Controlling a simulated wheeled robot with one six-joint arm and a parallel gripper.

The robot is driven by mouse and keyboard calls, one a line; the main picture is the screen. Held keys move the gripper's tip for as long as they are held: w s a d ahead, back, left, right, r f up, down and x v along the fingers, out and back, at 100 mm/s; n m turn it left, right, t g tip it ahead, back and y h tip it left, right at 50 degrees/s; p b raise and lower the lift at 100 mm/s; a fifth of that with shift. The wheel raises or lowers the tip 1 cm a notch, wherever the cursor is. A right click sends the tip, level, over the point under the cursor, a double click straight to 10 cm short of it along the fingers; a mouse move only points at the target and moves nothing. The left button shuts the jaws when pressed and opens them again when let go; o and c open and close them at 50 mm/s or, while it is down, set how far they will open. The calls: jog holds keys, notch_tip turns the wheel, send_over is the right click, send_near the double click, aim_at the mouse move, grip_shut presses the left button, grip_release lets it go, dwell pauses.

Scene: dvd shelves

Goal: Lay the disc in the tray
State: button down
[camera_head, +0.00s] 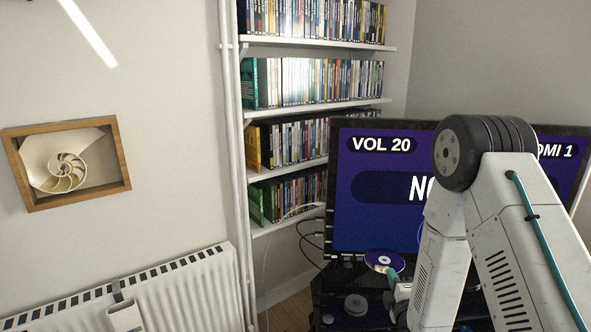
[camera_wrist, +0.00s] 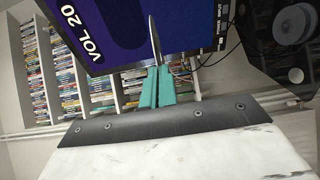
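The disc (camera_head: 384,261) is purple with a pale centre. It is held out in front of the lower edge of the TV screen. My gripper (camera_head: 392,275) has teal fingers shut on its near edge. In the wrist view the two fingers (camera_wrist: 155,87) are close together, and the disc (camera_wrist: 153,42) shows nearly edge-on between them. A dark unit with a grey round part (camera_head: 355,305), perhaps the tray, sits below and left of the disc, apart from it. The wrist view shows a dark piece with a round mark (camera_wrist: 290,25) at upper right, perhaps the same tray.
The TV (camera_head: 375,210) stands close behind the disc and gripper. Shelves full of cases (camera_head: 310,85) are on the back wall. A white radiator (camera_head: 150,295) is at lower left. Cables (camera_head: 305,235) hang beside the TV.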

jog(key=m, duration=0.6)
jog(key=r+m, duration=0.1)
jog(key=m, duration=0.2)
jog(key=shift+w+a+r, duration=0.1)
jog(key=shift+w+a, duration=0.05)
jog(key=shift+w, duration=0.05)
jog(key=m, duration=0.9)
